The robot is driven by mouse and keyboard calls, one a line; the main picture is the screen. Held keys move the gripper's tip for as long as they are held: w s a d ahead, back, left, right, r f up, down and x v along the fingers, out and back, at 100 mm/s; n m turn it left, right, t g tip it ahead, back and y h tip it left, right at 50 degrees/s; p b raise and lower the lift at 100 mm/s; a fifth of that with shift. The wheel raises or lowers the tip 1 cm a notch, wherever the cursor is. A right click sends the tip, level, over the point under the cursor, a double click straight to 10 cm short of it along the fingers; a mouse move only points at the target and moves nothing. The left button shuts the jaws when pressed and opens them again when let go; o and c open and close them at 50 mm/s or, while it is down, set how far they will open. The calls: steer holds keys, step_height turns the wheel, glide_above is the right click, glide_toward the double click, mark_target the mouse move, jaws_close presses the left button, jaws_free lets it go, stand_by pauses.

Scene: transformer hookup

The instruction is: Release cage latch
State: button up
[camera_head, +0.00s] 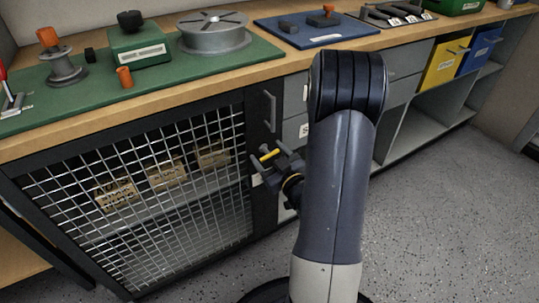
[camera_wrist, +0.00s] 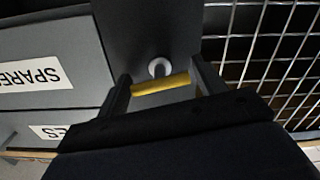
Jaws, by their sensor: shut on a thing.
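The cage (camera_head: 140,195) is a dark-framed door with wire mesh under the bench, at the left in the head view. Its latch has a yellow bar (camera_wrist: 160,85), which lies between my gripper's two fingers in the wrist view, in front of a round grey pivot (camera_wrist: 159,67). The yellow bar (camera_head: 269,155) also shows in the head view, at the right edge of the cage door. My gripper (camera_wrist: 158,88) is shut on the yellow latch bar. My forearm hides part of the area to the right of the latch in the head view.
A grey vertical door handle (camera_head: 269,110) stands above the latch. Drawers, one labelled SPARES (camera_wrist: 38,75), are beside the cage. Boxes (camera_head: 167,176) sit behind the mesh. The green mat (camera_head: 190,75) on the bench holds several devices. The floor (camera_head: 440,220) at right is clear.

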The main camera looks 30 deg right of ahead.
steer(key=shift+m+b, duration=0.45)
steer(key=shift+m, duration=0.95)
steer(key=shift+c, duration=0.4)
steer(key=o, duration=0.9)
steer(key=s, duration=1)
steer(key=shift+s+d+p, duration=0.2)
steer(key=shift+s+p, duration=0.2)
steer(key=shift+w, duration=0.15)
steer(key=w, duration=1)
steer(key=shift+w+a+b, duration=0.2)
steer(key=shift+w+b, duration=0.05)
steer(key=shift+b, duration=0.15)
